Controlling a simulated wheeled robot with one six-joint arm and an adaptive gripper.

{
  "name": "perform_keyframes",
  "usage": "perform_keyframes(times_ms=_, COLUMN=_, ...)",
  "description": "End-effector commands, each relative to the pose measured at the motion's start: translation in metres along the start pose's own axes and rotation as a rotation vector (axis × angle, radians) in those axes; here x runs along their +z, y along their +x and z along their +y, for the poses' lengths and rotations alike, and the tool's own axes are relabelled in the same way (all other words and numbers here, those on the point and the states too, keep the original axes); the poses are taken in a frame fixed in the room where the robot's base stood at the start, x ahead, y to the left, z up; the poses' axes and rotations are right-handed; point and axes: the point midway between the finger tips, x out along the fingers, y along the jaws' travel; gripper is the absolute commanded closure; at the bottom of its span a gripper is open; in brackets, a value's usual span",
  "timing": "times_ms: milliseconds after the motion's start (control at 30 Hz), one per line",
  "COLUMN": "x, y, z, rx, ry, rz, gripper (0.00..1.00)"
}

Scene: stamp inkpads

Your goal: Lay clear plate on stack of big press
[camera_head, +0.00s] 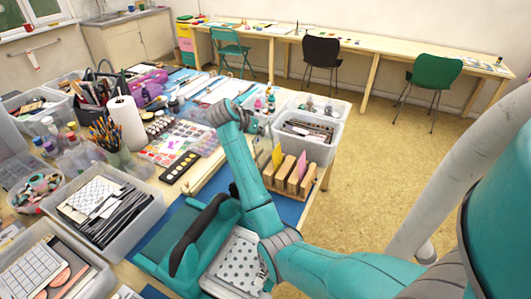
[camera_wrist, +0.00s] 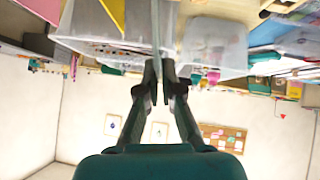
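The big press (camera_head: 190,246) is teal with a long black handle and stands on the table's near edge in the head view. A white sheet with black dots (camera_head: 237,262) lies on its bed, partly hidden by my arm. My gripper (camera_wrist: 162,78) has its fingers close together in the wrist view. A thin pale strip (camera_wrist: 156,28), which looks like the clear plate seen edge-on, stands between the fingertips.
A wooden rack with coloured cards (camera_head: 290,174) and clear bins (camera_head: 310,132) stand to the right of my wrist. Another clear bin (camera_head: 108,213) with black strips stands left of the press. A paper roll (camera_head: 126,123) and ink pads (camera_head: 176,141) fill the table behind.

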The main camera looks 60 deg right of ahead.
Motion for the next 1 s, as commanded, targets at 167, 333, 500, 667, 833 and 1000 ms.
perform_keyframes(times_ms=167, x=-0.008, y=-0.007, z=0.0, rx=-0.001, ry=0.001, rz=0.001, gripper=1.0)
perform_keyframes(times_ms=333, x=-0.016, y=-0.015, z=0.0, rx=-0.001, ry=0.001, rz=0.002, gripper=1.0)
perform_keyframes(times_ms=500, x=-0.024, y=-0.023, z=0.0, rx=-0.001, ry=0.002, rz=0.001, gripper=1.0)
perform_keyframes(times_ms=667, x=-0.032, y=-0.031, z=0.0, rx=-0.001, ry=0.001, rz=0.002, gripper=1.0)
perform_keyframes(times_ms=833, x=-0.04, y=-0.039, z=0.0, rx=-0.001, ry=0.002, rz=0.001, gripper=1.0)
perform_keyframes(times_ms=1000, x=-0.049, y=-0.047, z=0.0, rx=-0.001, ry=0.001, rz=0.002, gripper=1.0)
